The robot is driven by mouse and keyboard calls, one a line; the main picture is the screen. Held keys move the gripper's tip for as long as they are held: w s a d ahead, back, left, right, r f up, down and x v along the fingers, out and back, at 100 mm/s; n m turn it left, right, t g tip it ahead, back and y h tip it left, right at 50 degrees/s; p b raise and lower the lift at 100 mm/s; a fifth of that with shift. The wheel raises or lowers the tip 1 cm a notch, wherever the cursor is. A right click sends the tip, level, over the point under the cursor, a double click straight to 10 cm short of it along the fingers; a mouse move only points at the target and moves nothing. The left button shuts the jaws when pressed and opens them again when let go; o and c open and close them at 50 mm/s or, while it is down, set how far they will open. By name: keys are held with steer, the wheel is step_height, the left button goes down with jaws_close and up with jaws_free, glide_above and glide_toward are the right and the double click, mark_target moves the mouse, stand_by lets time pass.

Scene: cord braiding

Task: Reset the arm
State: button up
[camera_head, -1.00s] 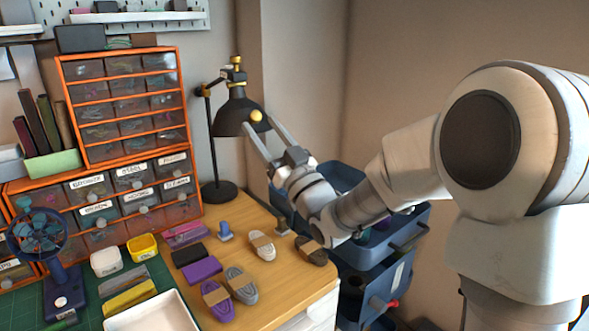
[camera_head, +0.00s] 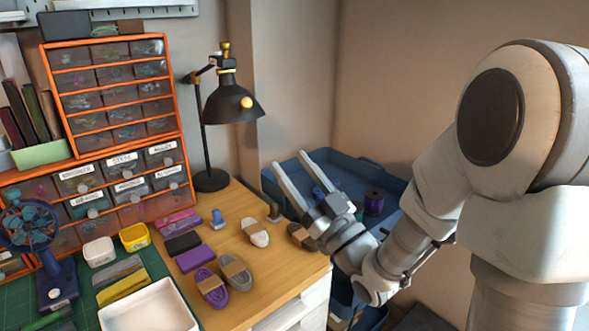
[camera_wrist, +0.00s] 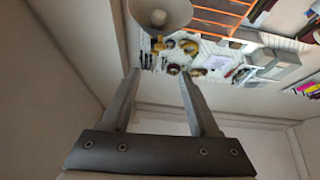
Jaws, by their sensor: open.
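My gripper (camera_head: 297,170) is open, with nothing between its fingers. In the head view it is raised in front of the blue trolley, to the right of the black lamp, with its fingers pointing up and to the left. In the wrist view the two fingers (camera_wrist: 156,82) stand wide apart, and the wall and the upper part of the room show beyond them. The lamp's shade (camera_wrist: 160,14) shows at the top of that view.
A wooden desk (camera_head: 262,281) holds cord bundles (camera_head: 237,272), a white tray (camera_head: 150,308), a small fan (camera_head: 32,232) and a black lamp (camera_head: 232,103). Orange drawer cabinets (camera_head: 112,135) stand behind. The blue trolley (camera_head: 377,166) holds a purple spool (camera_head: 374,202).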

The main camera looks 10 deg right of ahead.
steer(key=s+d+f+m+g+h, duration=0.1)
steer(key=d+f+m+g+h, duration=0.55)
steer(key=h, duration=0.65)
steer(key=s+d+f+g, duration=0.15)
steer(key=s+g, duration=0.65)
steer(key=s, duration=1.2)
step_height(320, 180, up, 23)
steer(key=p, duration=2.3)
steer(key=shift+m, duration=0.45)
steer(key=shift+s+d, duration=0.1)
